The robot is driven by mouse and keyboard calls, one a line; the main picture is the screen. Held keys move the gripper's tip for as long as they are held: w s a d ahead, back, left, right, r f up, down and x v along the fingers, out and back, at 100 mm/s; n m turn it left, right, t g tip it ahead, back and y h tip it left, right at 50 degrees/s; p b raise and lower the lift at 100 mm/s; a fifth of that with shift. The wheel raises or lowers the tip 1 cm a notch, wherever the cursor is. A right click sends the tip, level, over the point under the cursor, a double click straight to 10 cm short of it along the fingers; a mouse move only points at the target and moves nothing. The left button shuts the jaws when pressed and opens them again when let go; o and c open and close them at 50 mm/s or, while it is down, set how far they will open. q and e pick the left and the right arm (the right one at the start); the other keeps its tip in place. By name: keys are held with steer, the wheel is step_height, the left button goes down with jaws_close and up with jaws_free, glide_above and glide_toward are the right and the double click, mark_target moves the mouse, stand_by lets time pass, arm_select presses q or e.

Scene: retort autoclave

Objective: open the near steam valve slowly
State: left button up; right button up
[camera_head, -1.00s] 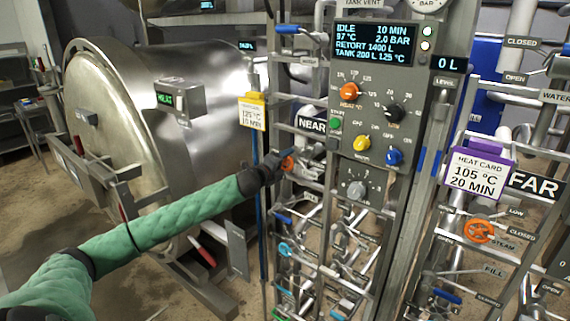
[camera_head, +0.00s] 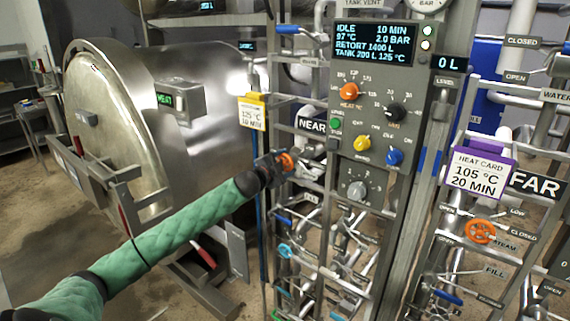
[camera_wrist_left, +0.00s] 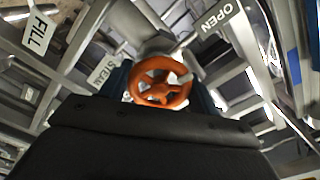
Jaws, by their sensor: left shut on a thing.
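The near steam valve has a small orange handwheel (camera_head: 287,161) on the pipe rack, just under the NEAR sign (camera_head: 312,125). My left gripper (camera_head: 275,168) is at this wheel, its green-sleeved arm coming in from the lower left. In the left wrist view the spoked orange wheel (camera_wrist_left: 160,83) sits between the two dark fingers, which are shut on it. A STEAM tag (camera_wrist_left: 101,75) is left of the wheel and an OPEN tag (camera_wrist_left: 217,15) is at upper right. The fingertips are partly hidden behind the black gripper body. My right gripper is not in view.
The control panel (camera_head: 371,130) stands right of the wheel; its display (camera_head: 374,43) reads IDLE, 97 °C, 2.0 BAR. The steel retort (camera_head: 200,110) is at left. A second orange wheel (camera_head: 481,231) is on the FAR rack. Pipes and levers crowd below the gripper.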

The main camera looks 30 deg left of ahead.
arm_select(q)
steer(key=shift+n, duration=0.9)
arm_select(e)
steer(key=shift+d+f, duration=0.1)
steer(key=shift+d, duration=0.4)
arm_select(q)
steer(key=shift+n, duration=0.3)
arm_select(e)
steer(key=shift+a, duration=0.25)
arm_select(q)
steer(key=shift+f, duration=0.1)
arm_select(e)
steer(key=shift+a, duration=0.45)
